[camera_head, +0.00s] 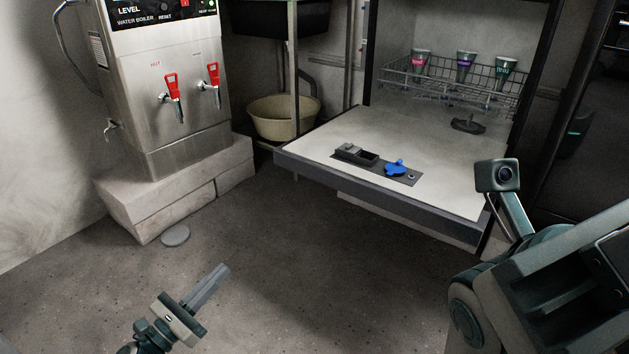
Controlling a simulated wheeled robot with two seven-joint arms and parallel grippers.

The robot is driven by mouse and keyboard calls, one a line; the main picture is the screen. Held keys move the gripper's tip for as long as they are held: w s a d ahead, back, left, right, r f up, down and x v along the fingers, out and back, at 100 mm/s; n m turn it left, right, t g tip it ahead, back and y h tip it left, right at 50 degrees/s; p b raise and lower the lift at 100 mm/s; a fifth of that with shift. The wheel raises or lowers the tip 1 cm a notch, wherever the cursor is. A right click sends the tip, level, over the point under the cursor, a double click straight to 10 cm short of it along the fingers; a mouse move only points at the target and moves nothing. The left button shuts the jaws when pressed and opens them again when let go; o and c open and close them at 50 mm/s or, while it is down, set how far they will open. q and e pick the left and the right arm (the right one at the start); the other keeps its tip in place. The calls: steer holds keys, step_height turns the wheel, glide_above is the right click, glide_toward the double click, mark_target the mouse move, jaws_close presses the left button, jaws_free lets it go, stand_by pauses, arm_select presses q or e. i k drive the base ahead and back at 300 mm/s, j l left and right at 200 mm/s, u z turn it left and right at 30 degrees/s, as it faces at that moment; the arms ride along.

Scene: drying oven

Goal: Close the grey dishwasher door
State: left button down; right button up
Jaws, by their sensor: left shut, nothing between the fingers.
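The grey dishwasher door (440,187) is folded down and lies about level, sticking out from the dishwasher opening. Its inner face is pale, with a dark grey front edge, and a dispenser with a blue cap (396,168) is set in it. My left gripper (213,284) is at the lower left, over the floor, well apart from the door and to the front left of it. Its fingers are together and hold nothing. My right arm comes in at the right, close to the door's right front corner. Its gripper does not show.
A wire rack (450,88) with several cups stands inside the dishwasher. A steel water boiler (165,90) stands on pale blocks (180,185) at the left. A beige basin (283,117) sits left of the door. The floor in front of the door is clear.

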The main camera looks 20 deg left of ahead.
mark_target(436, 191)
steer(key=i+l, duration=0.15)
steer(key=i, duration=0.25)
steer(key=i+l, duration=0.15)
steer(key=i, duration=0.25)
